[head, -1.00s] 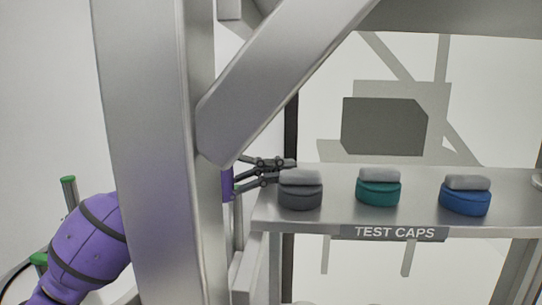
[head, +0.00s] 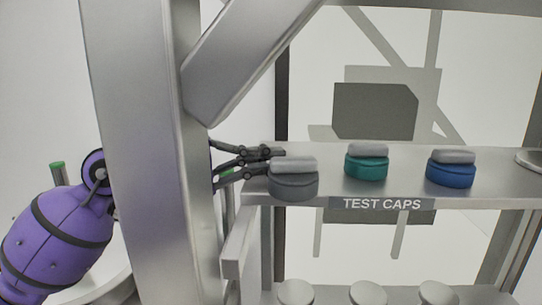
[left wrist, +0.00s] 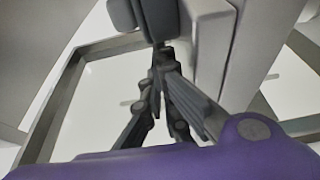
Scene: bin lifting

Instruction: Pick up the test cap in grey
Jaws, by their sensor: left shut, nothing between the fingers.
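The grey test cap (head: 293,187), a dark round base with a lighter grip bar on top, stands upright at the left end of the shelf labelled TEST CAPS. My left gripper (head: 275,154) reaches out from behind the metal post, with its fingertips at the cap's upper left edge. I cannot tell whether they touch it. In the left wrist view the fingers (left wrist: 160,48) come together, shut and empty, just below a dark grey shape that appears to be the cap (left wrist: 158,18). My right gripper is not in view.
A teal cap (head: 366,167) and a blue cap (head: 450,174) stand further right on the shelf (head: 410,187). Several pale round objects (head: 367,293) sit on a lower level.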

